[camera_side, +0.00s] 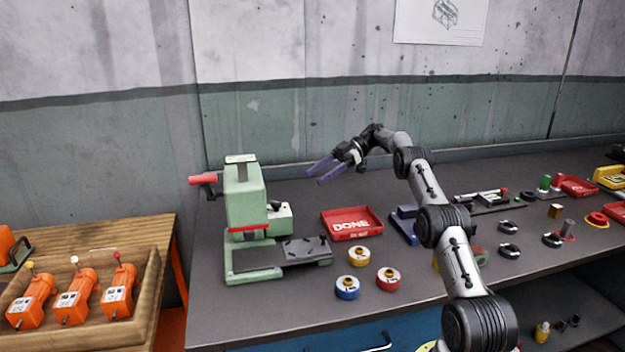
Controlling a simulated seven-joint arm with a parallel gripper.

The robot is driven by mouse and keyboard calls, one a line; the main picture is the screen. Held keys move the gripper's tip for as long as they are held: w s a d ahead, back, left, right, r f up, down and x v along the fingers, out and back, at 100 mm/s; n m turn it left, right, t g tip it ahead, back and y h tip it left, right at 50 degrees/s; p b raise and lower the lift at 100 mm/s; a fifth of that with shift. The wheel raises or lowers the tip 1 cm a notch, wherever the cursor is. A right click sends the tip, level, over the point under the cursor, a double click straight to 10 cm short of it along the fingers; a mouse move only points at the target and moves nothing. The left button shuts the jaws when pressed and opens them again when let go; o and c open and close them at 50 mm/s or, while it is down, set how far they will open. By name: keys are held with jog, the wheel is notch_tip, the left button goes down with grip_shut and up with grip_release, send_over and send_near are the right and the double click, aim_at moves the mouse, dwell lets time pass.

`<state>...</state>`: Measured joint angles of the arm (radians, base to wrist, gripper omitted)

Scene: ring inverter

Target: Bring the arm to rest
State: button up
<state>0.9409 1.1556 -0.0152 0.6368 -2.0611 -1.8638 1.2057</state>
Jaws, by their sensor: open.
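My gripper (321,171) is open and empty. It is raised above the back part of the dark workbench (270,317), with its purple fingers pointing left toward the green press. My arm rises from the front right and bends over to the left. Nothing is between the fingers, and they appear apart from every object.
A green press (245,205) with a red handle stands left of my gripper. A red "DONE" tray (351,223) lies below it. Yellow, red and blue rings (388,279) lie in front. A wooden crate (146,290) holds orange units at left. Several small parts crowd the right.

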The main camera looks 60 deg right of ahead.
dwell(0.4)
jog(key=w+a+r+n+t+y, duration=0.1)
jog(key=w+a+r+n, duration=0.15)
jog(key=a+r, duration=1.2)
jog(key=w+a+r+n+y, duration=0.1)
jog(key=w+a+r+n, duration=0.15)
jog(key=a+r, duration=1.2)
jog(key=s+a+r+m+t+h, duration=0.1)
jog(key=s+a+r+m+t, duration=0.2)
jog(key=r, duration=0.4)
jog(key=s+a+r+t, duration=0.4)
jog(key=r, duration=0.3)
jog(key=s+a+r+m+t+h, duration=0.1)
jog(key=s+a+r+m+t, duration=0.2)
jog(key=r, duration=0.4)
jog(key=s+d+f+m+h, duration=0.3)
jog(key=s+f+m+h, duration=0.25)
jog(key=f, duration=0.25)
jog(key=s+d+f+m+h, duration=0.3)
jog(key=s+f+m+h, duration=0.25)
jog(key=f+h, duration=0.2)
jog(key=s+f+g, duration=0.6)
jog(key=s+f, duration=0.1)
jog(key=f, duration=0.7)
jog(key=s+a+f+g+y, duration=0.1)
jog(key=s+f+g, duration=0.5)
jog(key=f, duration=0.8)
jog(key=shift+s+f, duration=0.2)
jog(key=shift+s, duration=1.05)
